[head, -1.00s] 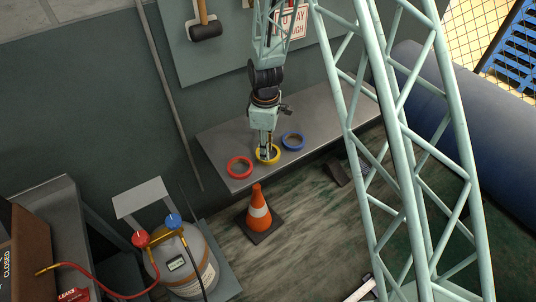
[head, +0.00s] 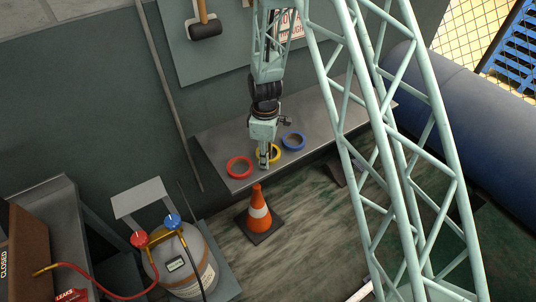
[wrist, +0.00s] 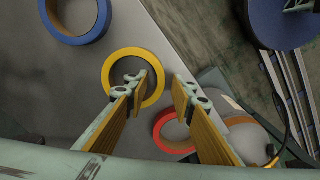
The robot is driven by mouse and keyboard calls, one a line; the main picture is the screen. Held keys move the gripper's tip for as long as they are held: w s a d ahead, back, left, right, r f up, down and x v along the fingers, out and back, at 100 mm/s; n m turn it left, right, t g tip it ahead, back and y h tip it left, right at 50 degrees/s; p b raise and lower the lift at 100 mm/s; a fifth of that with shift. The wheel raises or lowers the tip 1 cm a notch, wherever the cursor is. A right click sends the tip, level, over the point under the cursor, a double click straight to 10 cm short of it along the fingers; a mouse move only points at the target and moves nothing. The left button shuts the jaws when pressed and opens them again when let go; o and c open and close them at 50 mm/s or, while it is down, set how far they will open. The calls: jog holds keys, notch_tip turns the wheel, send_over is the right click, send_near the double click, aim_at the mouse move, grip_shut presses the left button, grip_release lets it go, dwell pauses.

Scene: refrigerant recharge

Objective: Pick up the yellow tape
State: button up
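The yellow tape (head: 276,154) is a ring lying flat on the grey bench, between the red tape (head: 238,158) and the blue tape (head: 293,134). In the wrist view the yellow tape (wrist: 121,56) shows almost whole. My gripper (wrist: 164,85) is open and empty in that view. Its left fingertip overlaps the tape's ring, and its right fingertip is to the right, outside the ring. In the head view my gripper (head: 264,163) points down at the tape and hides part of it. I cannot tell whether a finger touches the tape.
The bench (head: 345,112) has free room to the right. An orange cone (head: 259,210) stands on the floor in front. A refrigerant cylinder (head: 186,262) with hoses is at lower left. A hammer (head: 205,30) hangs on the wall board. A blue tank (head: 465,120) is at right.

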grip_shut()
jog(key=shift+r, duration=0.15)
dwell(0.4)
jog(key=shift+r+p, duration=0.3)
jog(key=shift+r, duration=1.25)
jog(key=shift+s+r, duration=0.1)
jog(key=shift+s, duration=0.15)
jog(key=s+d, duration=0.2)
jog(key=s, duration=0.5)
jog(key=s+d+r, duration=0.1)
jog(key=s+d, duration=0.1)
jog(key=s, duration=0.5)
jog(key=shift+s+d+r, duration=0.2)
jog(key=shift+s+d, duration=0.15)
jog(key=shift+d, duration=0.05)
